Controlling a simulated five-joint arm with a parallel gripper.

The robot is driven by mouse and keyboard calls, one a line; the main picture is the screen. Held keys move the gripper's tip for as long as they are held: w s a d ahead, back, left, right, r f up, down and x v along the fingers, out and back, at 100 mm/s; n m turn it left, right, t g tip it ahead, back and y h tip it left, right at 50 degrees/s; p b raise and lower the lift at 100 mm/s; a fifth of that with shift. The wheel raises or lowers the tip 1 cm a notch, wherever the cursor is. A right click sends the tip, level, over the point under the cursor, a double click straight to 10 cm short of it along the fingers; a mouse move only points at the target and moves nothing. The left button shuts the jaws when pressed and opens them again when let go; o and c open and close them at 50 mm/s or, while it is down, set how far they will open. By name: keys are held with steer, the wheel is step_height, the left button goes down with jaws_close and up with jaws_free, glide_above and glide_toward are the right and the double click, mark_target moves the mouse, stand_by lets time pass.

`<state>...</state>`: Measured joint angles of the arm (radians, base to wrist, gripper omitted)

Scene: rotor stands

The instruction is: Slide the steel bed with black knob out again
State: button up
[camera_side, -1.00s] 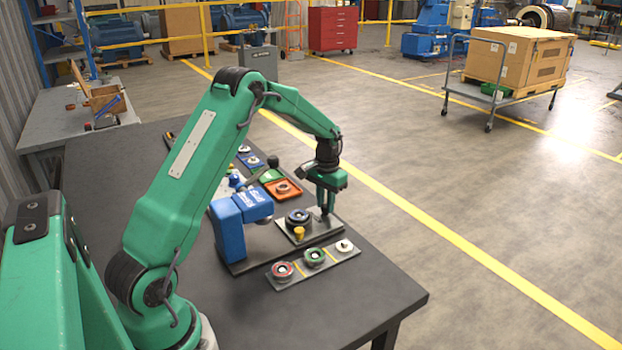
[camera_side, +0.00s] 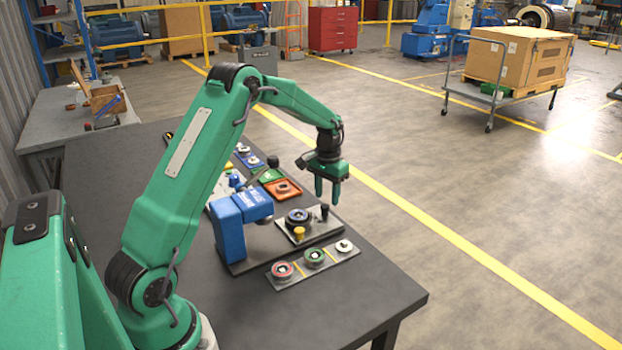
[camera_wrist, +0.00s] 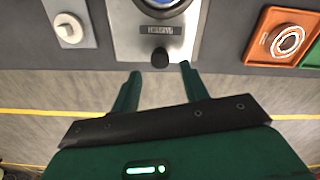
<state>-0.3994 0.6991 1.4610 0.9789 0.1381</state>
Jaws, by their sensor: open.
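The steel bed (camera_side: 321,227) carries a blue-rimmed rotor (camera_side: 298,216) and has a black knob (camera_side: 324,209) standing at its outer edge. It sits slid out in front of the blue press (camera_side: 240,222). In the wrist view the bed (camera_wrist: 179,46) has a dark label, and its black knob (camera_wrist: 160,58) lies ahead of my fingertips. My gripper (camera_side: 327,196) is open and empty, raised above and apart from the knob. In the wrist view my gripper (camera_wrist: 160,68) shows its fingers apart, with nothing between them.
A strip with red, green and white pieces (camera_side: 314,265) lies at the front. An orange tray (camera_side: 283,189) and a green tray (camera_side: 269,175) are behind the bed. The table's right front (camera_side: 385,285) is clear.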

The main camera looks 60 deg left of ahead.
steer(key=shift+r, duration=2.55)
steer(key=shift+d+r, duration=0.1)
steer(key=s+d+r+m+t, duration=0.1)
steer(key=s+d+r+t, duration=0.2)
steer(key=s+d+r, duration=0.9)
steer(key=s+d+m+t, duration=0.1)
steer(key=s+d, duration=0.3)
steer(key=s, duration=0.3)
steer(key=s+d+r+m+t, duration=0.1)
steer(key=s+d, duration=0.3)
steer(key=s, duration=0.4)
steer(key=shift+s+d+t, duration=0.2)
steer(key=shift+d+t, duration=0.1)
steer(key=shift+d, duration=0.1)
